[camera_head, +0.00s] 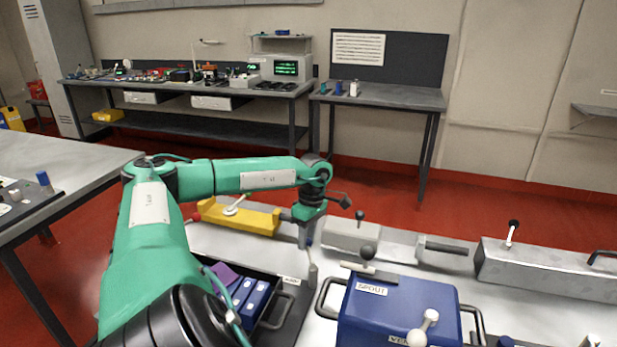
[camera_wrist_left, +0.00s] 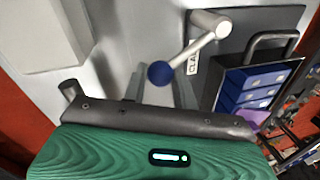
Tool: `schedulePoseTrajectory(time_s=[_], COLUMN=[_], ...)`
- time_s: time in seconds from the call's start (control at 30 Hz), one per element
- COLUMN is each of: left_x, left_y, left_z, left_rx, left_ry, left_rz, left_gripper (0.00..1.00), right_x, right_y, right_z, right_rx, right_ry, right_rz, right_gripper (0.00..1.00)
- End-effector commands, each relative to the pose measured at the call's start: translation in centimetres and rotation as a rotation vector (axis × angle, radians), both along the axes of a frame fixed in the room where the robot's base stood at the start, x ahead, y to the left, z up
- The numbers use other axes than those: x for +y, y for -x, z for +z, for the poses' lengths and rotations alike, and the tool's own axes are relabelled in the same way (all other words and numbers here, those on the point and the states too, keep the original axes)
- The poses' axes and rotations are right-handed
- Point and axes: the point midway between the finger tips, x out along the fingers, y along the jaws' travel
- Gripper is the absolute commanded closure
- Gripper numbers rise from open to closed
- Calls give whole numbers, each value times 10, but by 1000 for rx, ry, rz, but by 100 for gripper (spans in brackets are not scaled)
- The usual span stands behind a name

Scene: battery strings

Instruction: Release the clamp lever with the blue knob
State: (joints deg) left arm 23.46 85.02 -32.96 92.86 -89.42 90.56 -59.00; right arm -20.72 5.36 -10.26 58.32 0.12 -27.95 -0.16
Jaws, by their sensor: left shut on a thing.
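The clamp lever (camera_wrist_left: 192,49) is a light metal rod rising from a pivot beside a partly hidden label reading "CLA". Its round blue knob (camera_wrist_left: 160,73) sits at my left gripper (camera_wrist_left: 160,88), which is shut on it. In the head view my left gripper (camera_head: 306,236) points down over the lever (camera_head: 312,268), beside the dark tray. The knob is mostly hidden there by the gripper. My right gripper is in neither view.
The dark tray (camera_head: 291,323) holds blue and purple blocks. A blue box (camera_head: 395,312) with handles and a knobbed lever stands to the right. A yellow fixture (camera_head: 240,218) lies behind left, a grey block (camera_head: 350,237) behind. Long grey fixtures fill the right.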

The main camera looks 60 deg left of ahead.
Motion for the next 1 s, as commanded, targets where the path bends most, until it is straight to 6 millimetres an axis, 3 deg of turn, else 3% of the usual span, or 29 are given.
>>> schedulePoseTrajectory(time_s=[0.37, 0.4, 0.5, 1.0], left_x=[-2, -2, -2, -1], left_y=[-4, -4, -4, -2], left_z=[2, 2, 2, 3], left_rx=[-16, -16, -15, -7], left_ry=[5, 5, 6, 2], left_rz=[-7, -7, -6, -5], left_gripper=[100, 68, 50, 50], right_x=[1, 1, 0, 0], right_y=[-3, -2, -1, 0], right_z=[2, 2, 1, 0], right_rx=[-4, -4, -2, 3], right_ry=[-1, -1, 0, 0], right_rz=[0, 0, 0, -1], right_gripper=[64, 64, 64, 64])
